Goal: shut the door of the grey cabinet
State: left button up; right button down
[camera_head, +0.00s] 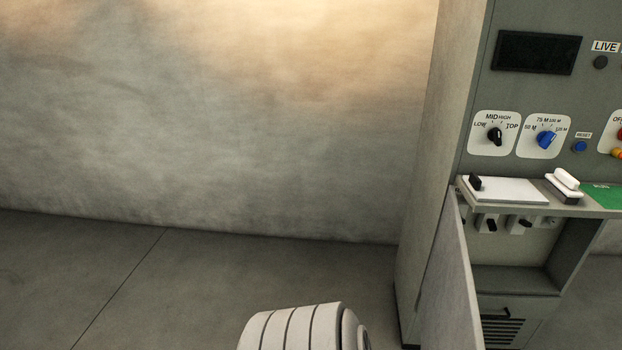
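The grey cabinet (415,215) stands at the right in the head view, with a control panel above and an open compartment below a shelf. Its door (449,290) stands open at the left side of the lower compartment, seen nearly edge-on; its lower part runs out of the picture. Inside the compartment, several small black switches show under the shelf. A white ribbed rounded part (295,328), which looks like a piece of my own arm, shows at the bottom centre, left of the door and apart from it in the picture. Neither gripper's fingers are in view.
A shelf (540,202) juts from the cabinet above the compartment, carrying a white plate and a white-handled block. Above it are a dark screen (536,52), a black knob (495,137) and a blue knob (546,140). Bare floor (130,285) lies left of the cabinet, before a plain wall.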

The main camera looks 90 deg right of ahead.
aim_at(450, 315)
jog(key=i, duration=0.4)
jog(key=z, duration=4.05)
jog(key=i, duration=0.5)
jog(key=z, duration=0.05)
